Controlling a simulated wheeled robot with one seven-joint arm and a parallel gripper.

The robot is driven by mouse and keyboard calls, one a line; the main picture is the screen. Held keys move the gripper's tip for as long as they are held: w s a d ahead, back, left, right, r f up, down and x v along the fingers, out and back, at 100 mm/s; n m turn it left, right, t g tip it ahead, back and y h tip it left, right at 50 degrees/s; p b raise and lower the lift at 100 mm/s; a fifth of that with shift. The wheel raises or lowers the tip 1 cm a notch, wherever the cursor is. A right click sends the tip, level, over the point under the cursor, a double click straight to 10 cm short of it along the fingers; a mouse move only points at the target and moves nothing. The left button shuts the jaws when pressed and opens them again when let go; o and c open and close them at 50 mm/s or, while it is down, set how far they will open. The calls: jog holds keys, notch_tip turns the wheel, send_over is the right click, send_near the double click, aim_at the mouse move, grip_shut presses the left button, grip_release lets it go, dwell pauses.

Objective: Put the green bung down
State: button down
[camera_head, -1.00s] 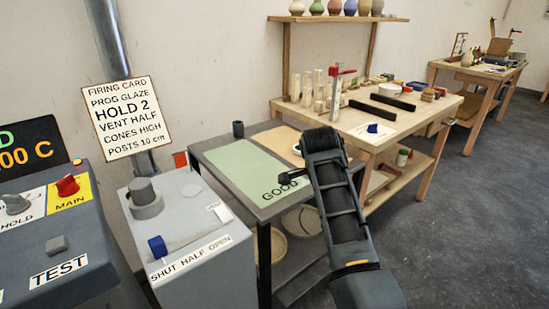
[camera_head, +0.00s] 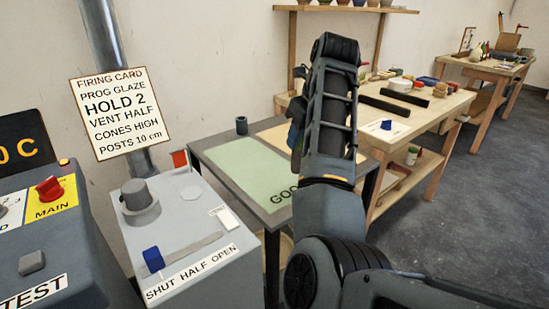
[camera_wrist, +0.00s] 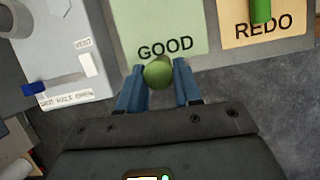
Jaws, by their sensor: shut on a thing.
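In the wrist view my gripper (camera_wrist: 158,84) is shut on the green bung (camera_wrist: 158,72), whose rounded end shows between the blue fingertips. The bung is seen over the front edge of the green GOOD mat (camera_wrist: 160,25), close to its lettering; I cannot tell its height. The mat also lies on the grey table in the head view (camera_head: 245,172). There my arm hides the gripper and the bung.
A tan REDO mat (camera_wrist: 265,35) lies beside the GOOD mat, with another green object (camera_wrist: 261,10) on it. The grey vent box (camera_head: 185,235) stands left of the table. The GOOD mat looks bare.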

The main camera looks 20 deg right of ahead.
jog(key=w+a+f, duration=0.5)
jog(key=w+f, duration=0.1)
jog(key=f, duration=0.2)
jog(key=shift+f, duration=0.4)
jog(key=c, duration=0.8)
grip_release()
